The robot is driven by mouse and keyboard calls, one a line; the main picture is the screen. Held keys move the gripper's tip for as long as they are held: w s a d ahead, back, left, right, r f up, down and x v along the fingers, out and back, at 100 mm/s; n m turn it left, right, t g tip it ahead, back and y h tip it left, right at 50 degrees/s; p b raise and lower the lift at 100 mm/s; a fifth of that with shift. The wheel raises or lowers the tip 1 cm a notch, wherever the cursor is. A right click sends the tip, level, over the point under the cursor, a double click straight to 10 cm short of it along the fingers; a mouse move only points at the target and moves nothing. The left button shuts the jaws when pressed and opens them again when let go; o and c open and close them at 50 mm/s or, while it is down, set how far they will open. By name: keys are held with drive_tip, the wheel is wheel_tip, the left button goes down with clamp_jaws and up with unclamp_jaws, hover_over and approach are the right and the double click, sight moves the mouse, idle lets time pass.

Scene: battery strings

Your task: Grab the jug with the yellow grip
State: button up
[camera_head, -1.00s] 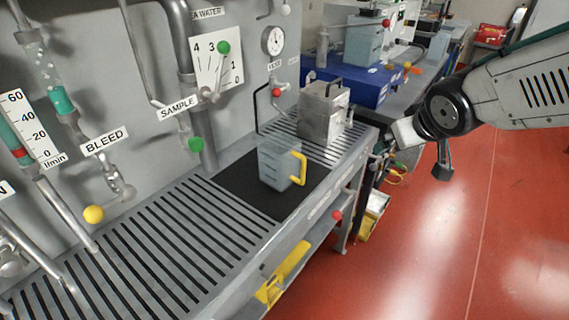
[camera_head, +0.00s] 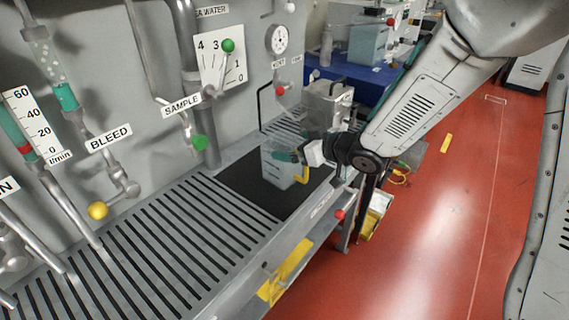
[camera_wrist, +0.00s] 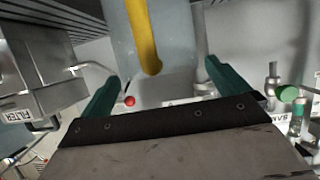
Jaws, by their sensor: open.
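The jug (camera_head: 277,168) is a clear, pale blue container standing on a black mat (camera_head: 245,185) on the bench. Its yellow grip (camera_head: 302,175) faces the aisle side and is partly hidden by my gripper. My gripper (camera_head: 290,156) is at the jug's grip side, high up near the grip. In the wrist view my gripper (camera_wrist: 160,82) is open, with green fingers left and right. The yellow grip (camera_wrist: 143,35) shows between and beyond the fingertips, with the jug wall (camera_wrist: 176,50) behind it. I cannot tell whether the fingers touch anything.
A grey metal box (camera_head: 322,105) stands behind the jug; it shows at left in the wrist view (camera_wrist: 40,65). A red knob (camera_head: 340,214) sticks out from the bench front. Valve handles and pipes line the wall. The slatted bench top (camera_head: 165,250) at left is clear.

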drive_tip(key=shift+x, duration=1.4)
drive_tip(key=c, duration=1.2)
